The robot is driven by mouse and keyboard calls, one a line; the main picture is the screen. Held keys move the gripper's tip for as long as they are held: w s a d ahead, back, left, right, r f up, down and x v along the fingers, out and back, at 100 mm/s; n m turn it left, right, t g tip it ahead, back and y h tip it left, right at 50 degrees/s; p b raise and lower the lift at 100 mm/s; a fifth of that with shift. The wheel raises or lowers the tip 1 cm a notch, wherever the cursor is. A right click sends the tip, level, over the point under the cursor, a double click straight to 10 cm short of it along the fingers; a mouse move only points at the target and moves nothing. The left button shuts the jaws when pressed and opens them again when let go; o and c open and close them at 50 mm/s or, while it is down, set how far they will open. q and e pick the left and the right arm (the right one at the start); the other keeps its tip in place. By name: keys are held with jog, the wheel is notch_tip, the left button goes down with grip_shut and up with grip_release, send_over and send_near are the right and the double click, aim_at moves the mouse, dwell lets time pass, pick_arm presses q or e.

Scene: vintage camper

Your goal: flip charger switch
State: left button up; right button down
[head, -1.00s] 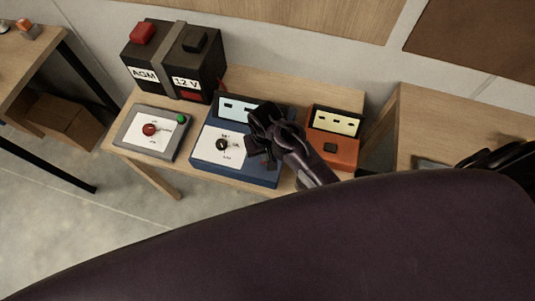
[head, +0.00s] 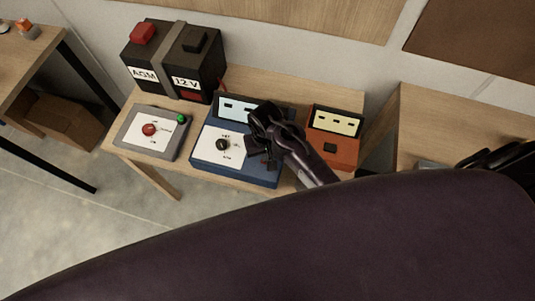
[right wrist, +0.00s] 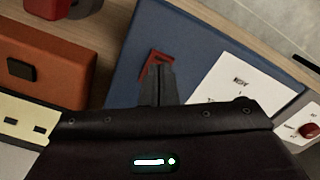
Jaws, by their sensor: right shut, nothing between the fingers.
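The blue charger (head: 205,156) sits on the wooden bench, with a pale display and a white panel that carries a black knob (head: 222,144). In the right wrist view, a red switch (right wrist: 150,60) shows on the blue casing (right wrist: 195,45), partly hidden behind my fingers. My right gripper (head: 268,163) is over the right part of the charger. Its fingers are shut and empty, and in the right wrist view the fingertips (right wrist: 158,68) overlap the red switch. I cannot tell whether they touch it, or which way it is set. My left gripper is not in view.
A grey box (head: 128,138) with a red knob and green light stands left of the charger. An orange box (head: 340,152) stands to its right. A black AGM 12 V battery (head: 150,52) is behind.

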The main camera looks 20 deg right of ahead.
jog(key=shift+f+b, duration=0.35)
jog(key=shift+f, duration=0.6)
dwell(0.3)
jog(key=shift+r+p, duration=0.9)
jog(key=shift+r, duration=2.65)
jog(key=shift+f, duration=0.1)
